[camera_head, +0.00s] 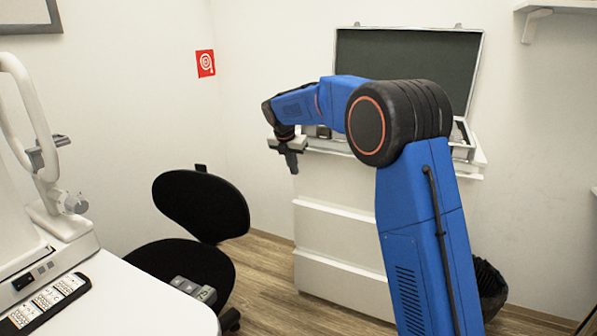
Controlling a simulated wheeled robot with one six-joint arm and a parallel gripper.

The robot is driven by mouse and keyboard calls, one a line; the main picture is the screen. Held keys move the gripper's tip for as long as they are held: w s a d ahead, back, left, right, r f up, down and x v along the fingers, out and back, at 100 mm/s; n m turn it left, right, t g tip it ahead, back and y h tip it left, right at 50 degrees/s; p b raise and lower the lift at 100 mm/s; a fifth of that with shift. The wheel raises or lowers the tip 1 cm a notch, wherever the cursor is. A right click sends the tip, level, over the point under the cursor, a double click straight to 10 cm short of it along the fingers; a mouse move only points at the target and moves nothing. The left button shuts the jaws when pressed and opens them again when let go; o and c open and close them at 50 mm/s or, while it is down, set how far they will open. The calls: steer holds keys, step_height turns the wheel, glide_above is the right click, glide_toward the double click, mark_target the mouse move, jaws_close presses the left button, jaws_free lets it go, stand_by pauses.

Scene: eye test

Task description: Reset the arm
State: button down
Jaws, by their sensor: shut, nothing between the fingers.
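My blue arm rises from the lower right and bends left at a black joint with an orange ring. My gripper (291,160) hangs at the arm's left end, pointing down. It is shut and empty, in the air in front of the white drawer cabinet's left side. The fingers touch nothing that I can see.
A white drawer cabinet (338,222) bears an open case (405,65), partly hidden by my arm. A black chair (203,205) stands left of it. A white table (120,300) with an eye-test device (30,190) fills the lower left. A dark bin (489,285) stands behind my arm.

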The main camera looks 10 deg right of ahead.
steer(key=v, duration=0.7)
steer(key=s+d+r+m, duration=0.1)
steer(key=s+d+m, duration=0.35)
steer(key=s, duration=0.55)
steer(key=s+d+r+m+y, duration=0.15)
steer(key=s+d+m, duration=0.3)
steer(key=s, duration=0.55)
steer(key=s+d+r+m, duration=0.2)
steer(key=s+d+m, duration=0.3)
steer(key=s, duration=0.5)
steer(key=s+f+m, duration=0.4)
steer(key=s+m, duration=0.1)
steer(key=s, duration=0.3)
steer(key=s+d+f+m, duration=0.1)
steer(key=s+f+m, duration=0.4)
steer(key=s, duration=0.4)
steer(key=s+d+f+m+t, duration=0.1)
steer(key=s+f+m, duration=0.3)
steer(key=s, duration=0.5)
steer(key=shift+d+f+m+y, duration=0.2)
steer(key=shift+f+m+y, duration=0.1)
steer(key=shift+m+y, duration=0.25)
steer(key=shift+s, duration=0.1)
